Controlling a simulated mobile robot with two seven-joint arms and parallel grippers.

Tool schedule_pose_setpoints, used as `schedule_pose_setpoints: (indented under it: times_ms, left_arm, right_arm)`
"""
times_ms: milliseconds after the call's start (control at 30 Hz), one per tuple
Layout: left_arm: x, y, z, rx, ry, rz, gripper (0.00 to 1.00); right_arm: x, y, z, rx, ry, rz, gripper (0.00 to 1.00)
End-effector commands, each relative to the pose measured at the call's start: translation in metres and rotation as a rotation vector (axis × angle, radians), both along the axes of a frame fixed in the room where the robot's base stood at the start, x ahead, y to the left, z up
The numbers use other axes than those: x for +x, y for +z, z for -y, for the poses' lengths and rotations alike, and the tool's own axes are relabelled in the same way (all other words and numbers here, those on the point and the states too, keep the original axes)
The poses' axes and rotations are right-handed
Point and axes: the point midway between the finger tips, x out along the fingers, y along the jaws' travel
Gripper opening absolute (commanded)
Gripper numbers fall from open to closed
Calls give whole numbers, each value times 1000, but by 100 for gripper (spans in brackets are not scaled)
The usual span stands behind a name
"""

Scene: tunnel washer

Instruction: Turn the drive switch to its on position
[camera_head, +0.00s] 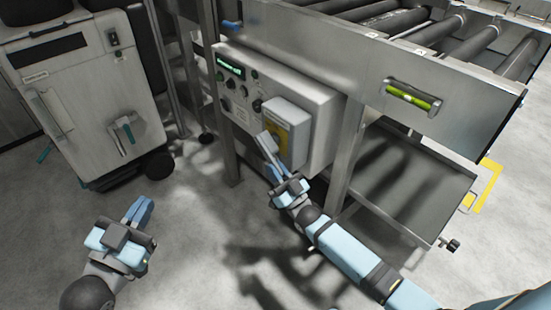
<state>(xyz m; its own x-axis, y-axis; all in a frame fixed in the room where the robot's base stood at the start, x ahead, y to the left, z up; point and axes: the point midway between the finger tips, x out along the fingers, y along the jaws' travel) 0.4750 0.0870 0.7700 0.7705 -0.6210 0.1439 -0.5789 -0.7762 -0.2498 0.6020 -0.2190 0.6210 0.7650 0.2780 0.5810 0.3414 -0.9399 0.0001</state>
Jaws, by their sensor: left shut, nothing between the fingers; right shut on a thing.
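The grey control box (314,97) hangs on the machine frame, with a green display (230,66), several small dark knobs and buttons, and a raised grey housing with a yellow face (281,133). My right gripper (264,139) reaches up to the box front, beside the yellow face at its left edge. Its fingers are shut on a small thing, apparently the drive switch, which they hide. The switch's position cannot be read. My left gripper (145,205) is shut and empty, low over the floor at the left, away from the box.
A grey wheeled cabinet (85,95) with a handle stands at the left. A roller conveyor (400,22) with a green-yellow level (412,96) on its side rail runs above the box. A metal tray (410,180) sits below the rail at the right. Floor between is clear.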

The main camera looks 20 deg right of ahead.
Motion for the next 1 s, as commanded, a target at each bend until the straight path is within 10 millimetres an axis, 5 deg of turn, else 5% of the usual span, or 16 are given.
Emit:
schedule_pose_setpoints:
  times_ms: [100, 300, 600, 800, 1000]
  left_arm:
    - [32, -6, 43, 32, -63, -111, 0]
    - [63, -15, 124, 136, -182, -342, 0]
    - [75, -8, 228, 435, -296, -624, 0]
    - [71, 6, 271, 706, -273, -761, 0]
    - [67, 21, 287, 930, -183, -842, 0]
  right_arm:
    - [0, 0, 0, -1, -1, 0, 0]
    - [0, 0, 0, -1, -1, 0, 0]
    - [0, 0, 0, -1, -1, -1, 0]
    - [0, 0, 0, 0, 0, -1, 0]
    - [0, -1, 0, 0, 0, -1, 0]
